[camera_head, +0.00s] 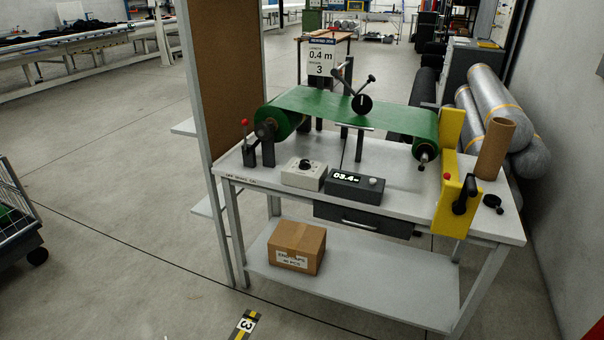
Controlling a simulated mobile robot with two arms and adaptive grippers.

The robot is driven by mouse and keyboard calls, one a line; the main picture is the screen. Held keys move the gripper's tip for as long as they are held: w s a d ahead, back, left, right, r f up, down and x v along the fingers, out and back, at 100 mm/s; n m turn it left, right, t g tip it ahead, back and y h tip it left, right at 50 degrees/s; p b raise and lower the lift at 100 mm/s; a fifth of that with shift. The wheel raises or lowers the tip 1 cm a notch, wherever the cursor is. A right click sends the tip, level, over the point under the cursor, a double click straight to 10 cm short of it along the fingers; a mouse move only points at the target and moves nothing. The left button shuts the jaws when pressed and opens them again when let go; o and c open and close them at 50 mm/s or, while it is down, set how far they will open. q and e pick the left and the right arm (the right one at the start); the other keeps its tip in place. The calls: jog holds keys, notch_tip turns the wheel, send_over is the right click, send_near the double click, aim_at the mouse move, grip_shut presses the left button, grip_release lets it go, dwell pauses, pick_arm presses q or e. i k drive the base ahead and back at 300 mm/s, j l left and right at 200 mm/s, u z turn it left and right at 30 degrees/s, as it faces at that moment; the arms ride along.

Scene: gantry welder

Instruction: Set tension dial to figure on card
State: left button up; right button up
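The card (320,62) stands upright at the back of the workbench and reads "0.4 m" with a "3" below it. A white box with a black dial (305,166) sits on the front left of the bench top; the dial's setting is too small to read. Beside it, a dark counter box (356,187) shows what looks like "03.4" in lit digits, with a pale knob at its right. A green sheet (350,112) runs between two rollers behind them. Neither of my grippers is in view.
The workbench (400,224) has a lower shelf with a cardboard box (297,247). A yellow upright with a black crank (457,196) and a cardboard tube (495,149) stand at its right end. A brown panel (228,80) rises at its left. A wire cart (16,213) is far left.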

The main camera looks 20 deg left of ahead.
aim_at(304, 164)
jog(key=i+j+u, duration=0.3)
jog(key=i+j, duration=0.7)
